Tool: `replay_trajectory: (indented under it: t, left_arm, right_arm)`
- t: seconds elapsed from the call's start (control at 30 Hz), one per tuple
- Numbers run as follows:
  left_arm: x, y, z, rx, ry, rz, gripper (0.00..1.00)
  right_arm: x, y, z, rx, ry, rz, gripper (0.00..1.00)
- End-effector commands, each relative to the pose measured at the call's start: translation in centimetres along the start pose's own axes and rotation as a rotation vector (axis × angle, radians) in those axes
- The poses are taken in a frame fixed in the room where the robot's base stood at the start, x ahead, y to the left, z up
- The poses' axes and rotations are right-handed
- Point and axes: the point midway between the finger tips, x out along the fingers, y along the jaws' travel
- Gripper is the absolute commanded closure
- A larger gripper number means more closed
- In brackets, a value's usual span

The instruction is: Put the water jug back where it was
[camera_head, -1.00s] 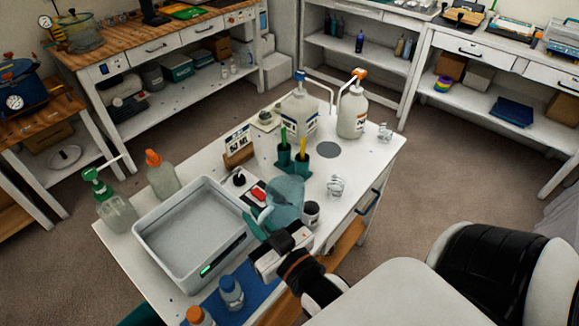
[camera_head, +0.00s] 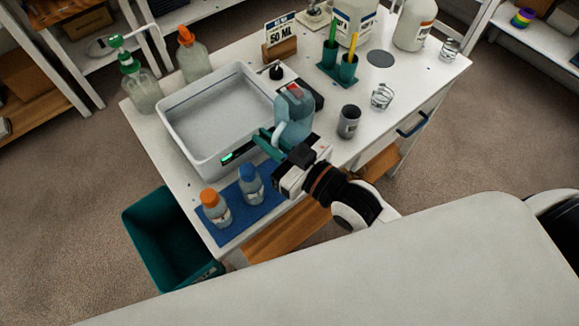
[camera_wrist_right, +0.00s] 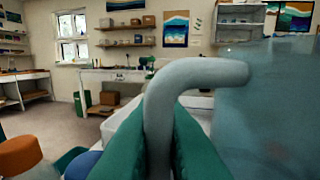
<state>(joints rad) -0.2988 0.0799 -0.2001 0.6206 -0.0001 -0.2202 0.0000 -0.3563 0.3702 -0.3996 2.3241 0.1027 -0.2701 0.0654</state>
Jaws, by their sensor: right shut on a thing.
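The water jug (camera_head: 296,122) is translucent blue with a curved handle. It is upright at the right end of the white tray, in front of the black device with a red spot. My right gripper (camera_head: 268,143) comes from the front of the table with its green fingers shut on the jug's handle. In the right wrist view the handle (camera_wrist_right: 190,75) passes between the fingers (camera_wrist_right: 165,140), and the jug's body (camera_wrist_right: 270,115) fills the right side. I cannot tell whether the jug's base touches the table. My left gripper is not in view.
A white tray (camera_head: 168,106) stands left of the jug. A grey cup (camera_head: 349,122) and a clear glass (camera_head: 381,97) stand to its right. Two capped bottles stand on a blue mat (camera_head: 232,236) at the front. A green bin (camera_head: 150,207) is on the floor.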

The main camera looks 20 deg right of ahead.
Motion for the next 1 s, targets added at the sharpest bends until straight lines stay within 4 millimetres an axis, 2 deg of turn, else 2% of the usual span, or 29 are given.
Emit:
replay_trajectory:
  t: [0.2,0.43,0.63,1.0]
  left_arm:
    - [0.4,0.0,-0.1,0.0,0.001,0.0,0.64]
    - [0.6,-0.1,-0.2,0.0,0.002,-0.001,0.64]
    - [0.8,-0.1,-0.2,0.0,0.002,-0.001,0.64]
    - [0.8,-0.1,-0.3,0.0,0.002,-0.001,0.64]
  right_arm:
    - [0.0,0.1,-4.1,-0.001,0.006,0.006,1.0]
    - [0.0,0.2,-6.3,-0.001,0.001,0.005,1.0]
    - [0.0,0.2,-9.0,-0.001,0.003,0.005,1.0]
    - [0.0,0.2,-9.7,-0.001,0.0,0.005,1.0]
